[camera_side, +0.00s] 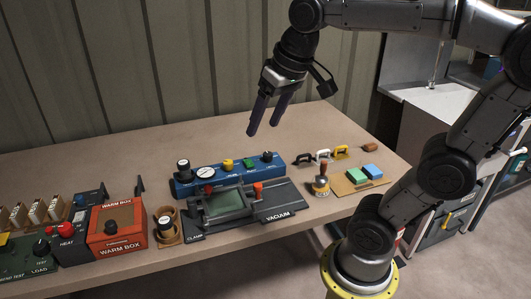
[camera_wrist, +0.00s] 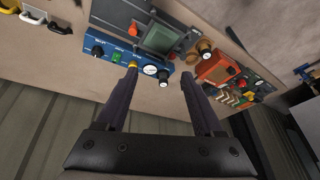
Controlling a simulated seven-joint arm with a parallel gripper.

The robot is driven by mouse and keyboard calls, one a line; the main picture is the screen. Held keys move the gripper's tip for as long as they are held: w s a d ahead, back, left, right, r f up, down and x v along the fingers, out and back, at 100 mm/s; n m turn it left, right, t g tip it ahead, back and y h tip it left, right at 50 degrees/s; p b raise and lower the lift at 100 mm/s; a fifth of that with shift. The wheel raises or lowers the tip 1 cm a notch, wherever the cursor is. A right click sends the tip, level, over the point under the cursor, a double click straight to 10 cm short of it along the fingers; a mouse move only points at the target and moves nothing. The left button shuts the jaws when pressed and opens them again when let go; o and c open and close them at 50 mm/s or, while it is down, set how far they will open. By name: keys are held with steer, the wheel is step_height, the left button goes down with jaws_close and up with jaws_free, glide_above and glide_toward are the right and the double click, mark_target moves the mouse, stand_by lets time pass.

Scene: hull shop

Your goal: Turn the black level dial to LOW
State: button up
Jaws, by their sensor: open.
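My gripper (camera_side: 263,122) is open and empty, its two dark fingers hanging above and behind the blue panel (camera_side: 224,177). The blue panel carries a black dial (camera_side: 267,156) at its right end and a taller black knob (camera_side: 183,168) at its left end. In the wrist view this black dial (camera_wrist: 97,50) is left of the fingers (camera_wrist: 160,78), and the taller knob (camera_wrist: 162,78) shows between them, farther off. I cannot read a LEVEL or LOW mark, so which one is the level dial is unclear.
A round gauge (camera_side: 206,172), a yellow knob (camera_side: 228,164) and a green button (camera_side: 248,162) sit between the panel's end knobs. In front is a clamp frame (camera_side: 226,205) on a vacuum base. Colored blocks (camera_side: 372,171) and handles lie right. The bench behind the panel is clear.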

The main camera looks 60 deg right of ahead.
steer(key=w+d+m+g, duration=0.1)
steer(key=w+d+m, duration=0.1)
steer(key=w+d, duration=0.35)
steer(key=m+g, duration=0.4)
steer(key=m, duration=0.1)
glide_above(268, 153)
step_height(268, 153, down, 11)
steer(key=shift+y, duration=0.3)
step_height(268, 153, down, 14)
steer(key=shift+a+r, duration=0.1)
steer(key=shift+r, duration=0.1)
jaws_close()
